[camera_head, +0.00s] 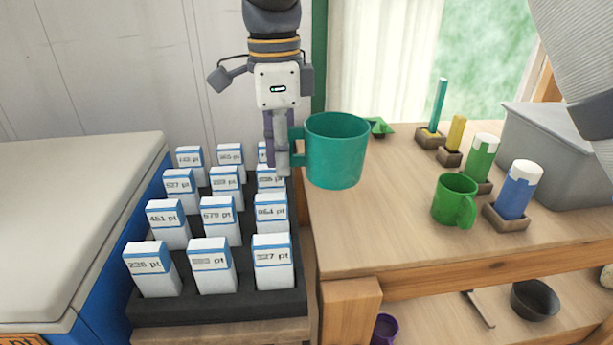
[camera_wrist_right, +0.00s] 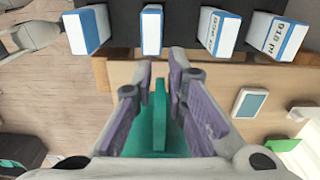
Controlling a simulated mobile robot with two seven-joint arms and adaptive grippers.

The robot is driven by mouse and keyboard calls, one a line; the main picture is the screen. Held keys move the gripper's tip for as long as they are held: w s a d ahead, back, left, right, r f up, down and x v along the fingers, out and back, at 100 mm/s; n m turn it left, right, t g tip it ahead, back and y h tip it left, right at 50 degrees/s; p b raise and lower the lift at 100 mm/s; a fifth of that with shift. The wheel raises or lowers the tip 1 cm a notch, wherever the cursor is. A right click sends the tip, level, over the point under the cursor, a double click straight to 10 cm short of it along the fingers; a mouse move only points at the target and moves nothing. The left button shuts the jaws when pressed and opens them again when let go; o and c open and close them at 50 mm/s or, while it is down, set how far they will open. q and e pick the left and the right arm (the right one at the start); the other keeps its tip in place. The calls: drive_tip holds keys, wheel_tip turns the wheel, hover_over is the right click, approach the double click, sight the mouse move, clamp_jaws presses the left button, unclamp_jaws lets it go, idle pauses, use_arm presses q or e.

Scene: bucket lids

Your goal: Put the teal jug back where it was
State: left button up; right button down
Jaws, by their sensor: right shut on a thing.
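The teal jug (camera_head: 337,152) is held upright in the air, level with the left end of the wooden workbench. My right gripper (camera_head: 282,152) hangs down from the top and is shut on the jug's handle, on the left side of the jug. In the right wrist view the fingers (camera_wrist_right: 160,95) lie on both sides of the teal handle (camera_wrist_right: 160,118), and much of the jug (camera_wrist_right: 172,143) is hidden by the gripper. My left gripper does not show clearly in either view.
A green mug (camera_head: 453,199) stands on the workbench (camera_head: 385,232), near blue (camera_head: 518,190) and green (camera_head: 482,158) containers in wooden holders. A grey bin (camera_head: 560,150) is behind. White cartons (camera_head: 211,265) fill a dark rack (camera_head: 190,308) at left. The bench's front left is clear.

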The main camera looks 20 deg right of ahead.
sight(305, 153)
drive_tip(key=d, duration=0.2)
drive_tip(key=s+d, duration=0.1)
drive_tip(key=shift+d+f, duration=0.15)
drive_tip(key=shift+f, duration=0.25)
drive_tip(key=d+f, duration=0.1)
drive_tip(key=f, duration=0.1)
drive_tip(key=d+f, duration=0.1)
drive_tip(key=f, duration=0.1)
drive_tip(key=d+f, duration=0.2)
drive_tip(key=shift+d+f, duration=0.1)
drive_tip(key=f, duration=0.3)
drive_tip(key=shift+d+f, duration=0.2)
drive_tip(key=shift+f, duration=0.05)
drive_tip(key=c, duration=1.6)
unclamp_jaws()
